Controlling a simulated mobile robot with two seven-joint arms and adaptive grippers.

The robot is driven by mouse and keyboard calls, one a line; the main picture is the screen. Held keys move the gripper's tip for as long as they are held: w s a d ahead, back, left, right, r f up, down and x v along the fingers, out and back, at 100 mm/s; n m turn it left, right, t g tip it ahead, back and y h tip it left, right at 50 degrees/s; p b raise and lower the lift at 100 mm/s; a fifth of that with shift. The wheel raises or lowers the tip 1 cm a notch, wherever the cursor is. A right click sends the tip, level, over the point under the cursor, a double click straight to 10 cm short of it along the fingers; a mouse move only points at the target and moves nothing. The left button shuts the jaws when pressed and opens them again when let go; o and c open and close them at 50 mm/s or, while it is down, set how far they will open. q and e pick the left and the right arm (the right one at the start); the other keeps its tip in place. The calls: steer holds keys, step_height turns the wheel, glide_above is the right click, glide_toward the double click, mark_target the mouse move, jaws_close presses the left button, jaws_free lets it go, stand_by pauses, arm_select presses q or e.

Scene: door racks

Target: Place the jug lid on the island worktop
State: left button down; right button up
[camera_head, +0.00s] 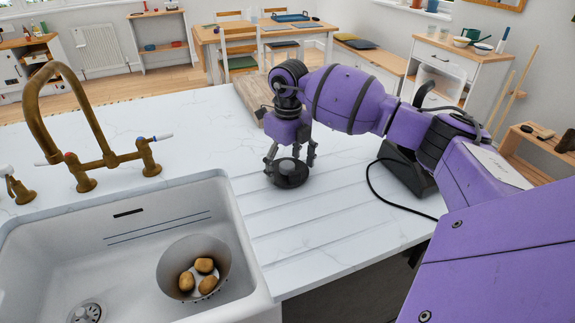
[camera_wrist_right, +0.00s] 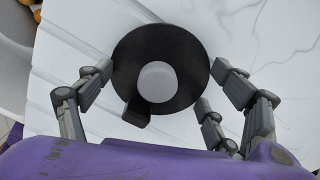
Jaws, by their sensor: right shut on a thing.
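The jug lid (camera_head: 291,176) is a round black disc with a spout-like tab and a grey knob. My right gripper (camera_head: 290,158) points down over it, with fingers on either side, shut on it. In the right wrist view the lid (camera_wrist_right: 189,62) lies between the fingers (camera_wrist_right: 160,85), its knob facing the camera. It is at or just above the grooved part of the white marbled island worktop (camera_head: 340,235); I cannot tell whether it touches. My left gripper is out of view.
A white sink (camera_head: 60,255) with a brass tap (camera_head: 95,150) is at left, holding a colander (camera_head: 175,262) with potatoes. A wooden board (camera_head: 250,95) lies behind my gripper. A black corded appliance (camera_head: 410,172) stands at right.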

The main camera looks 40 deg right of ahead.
steer(key=o, duration=1.1)
steer(key=shift+f, duration=0.1)
step_height(320, 180, up, 12)
steer(key=shift+s, duration=0.1)
